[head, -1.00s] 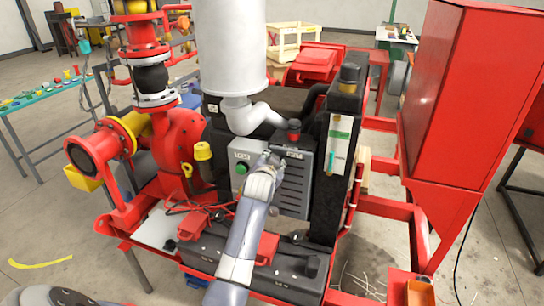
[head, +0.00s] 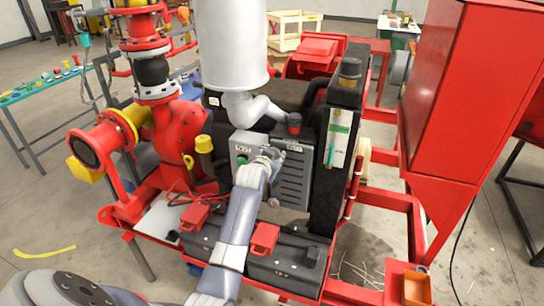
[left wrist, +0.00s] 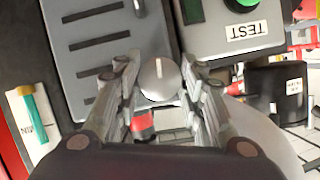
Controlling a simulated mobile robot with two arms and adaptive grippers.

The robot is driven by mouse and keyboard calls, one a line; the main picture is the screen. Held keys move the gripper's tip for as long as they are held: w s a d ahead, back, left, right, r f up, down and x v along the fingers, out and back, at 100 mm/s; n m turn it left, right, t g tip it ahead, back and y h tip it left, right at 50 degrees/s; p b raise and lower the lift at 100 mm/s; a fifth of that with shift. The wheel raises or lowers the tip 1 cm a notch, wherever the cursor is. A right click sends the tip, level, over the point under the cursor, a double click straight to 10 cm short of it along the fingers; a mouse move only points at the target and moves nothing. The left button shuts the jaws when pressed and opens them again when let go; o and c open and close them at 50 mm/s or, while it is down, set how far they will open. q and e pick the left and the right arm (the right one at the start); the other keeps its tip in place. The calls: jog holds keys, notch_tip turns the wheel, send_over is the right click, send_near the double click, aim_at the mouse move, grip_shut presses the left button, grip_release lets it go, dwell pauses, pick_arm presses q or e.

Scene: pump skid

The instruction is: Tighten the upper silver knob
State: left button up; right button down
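The silver knob (left wrist: 160,82) is round with a pale pointer line and sits on the grey control panel (head: 291,178). In the left wrist view it lies between the two fingertips of my left gripper (left wrist: 159,70). The fingers are apart, one on each side of the knob, with hardly any gap; I cannot tell whether they touch it. In the head view my left gripper (head: 271,155) reaches the panel's upper part and hides the knob. A small silver piece (left wrist: 139,7) is cut off at the top edge of the wrist view. My right gripper is not in view.
A green button (head: 241,159) and a TEST label (left wrist: 254,32) are beside the knob. A white cylinder (head: 232,50), black battery-like boxes (head: 285,268) and a red cabinet (head: 430,100) crowd around.

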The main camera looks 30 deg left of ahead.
pick_arm(q)
jog(key=o, duration=0.4)
jog(key=shift+f, duration=0.15)
jog(key=v, duration=1.2)
